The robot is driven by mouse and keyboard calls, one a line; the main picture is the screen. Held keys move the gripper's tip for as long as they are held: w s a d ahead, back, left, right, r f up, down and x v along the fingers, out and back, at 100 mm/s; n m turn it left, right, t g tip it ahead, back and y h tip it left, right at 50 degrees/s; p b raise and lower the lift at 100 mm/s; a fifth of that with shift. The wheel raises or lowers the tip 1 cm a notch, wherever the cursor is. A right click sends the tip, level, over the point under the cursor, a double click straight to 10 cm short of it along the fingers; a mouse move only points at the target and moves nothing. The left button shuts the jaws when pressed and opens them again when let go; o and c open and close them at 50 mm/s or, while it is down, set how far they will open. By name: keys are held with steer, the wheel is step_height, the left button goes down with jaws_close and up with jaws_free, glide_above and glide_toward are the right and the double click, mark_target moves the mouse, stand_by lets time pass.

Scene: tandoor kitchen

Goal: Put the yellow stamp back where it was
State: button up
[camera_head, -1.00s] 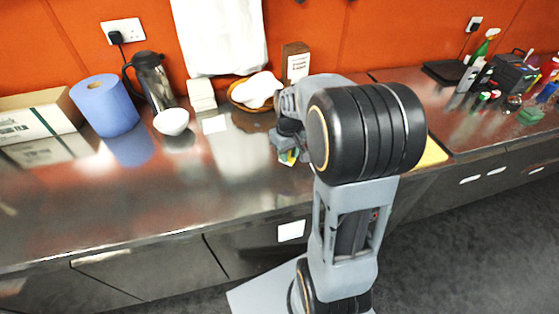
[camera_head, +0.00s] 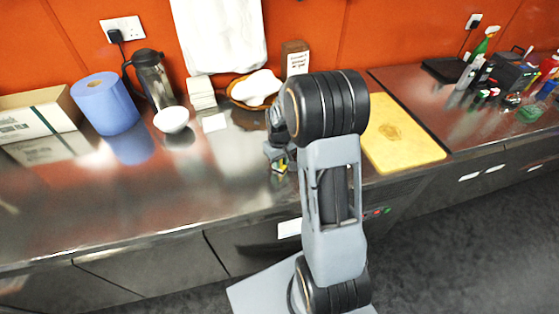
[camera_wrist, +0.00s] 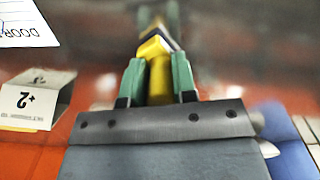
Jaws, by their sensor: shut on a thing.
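My gripper (camera_wrist: 158,80) is shut on the yellow stamp (camera_wrist: 158,72), which sits between its two green fingertips in the wrist view. In the head view my gripper (camera_head: 279,166) hangs over the steel counter, left of the yellow cutting board, and a bit of yellow shows at its tips. The arm hides part of the counter behind it. I cannot tell how high the stamp is above the counter.
The yellow board (camera_head: 398,140) lies to the right. A basket with white cloth (camera_head: 257,90), a small brown box (camera_head: 296,60), white bowl (camera_head: 172,121), flask (camera_head: 155,82) and blue roll (camera_head: 104,104) stand along the back. Several small items crowd the far right. The left front counter (camera_head: 130,205) is clear.

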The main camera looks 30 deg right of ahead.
steer(key=shift+f, duration=0.2)
steer(key=o, duration=0.8)
steer(key=shift+r, duration=0.1)
steer(key=shift+c, duration=0.2)
step_height(320, 180, up, 12)
steer(key=shift+f, duration=0.2)
steer(key=s+a+r+t, duration=0.2)
steer(key=s+a, duration=0.2)
steer(key=s, duration=0.4)
steer(key=s+a+r+m+t, duration=0.1)
steer(key=s+a+r+t, duration=0.1)
steer(key=s+a, duration=0.3)
steer(key=shift+s+a+r, duration=0.3)
steer(key=shift+s+r, duration=0.15)
steer(key=shift+s, duration=1)
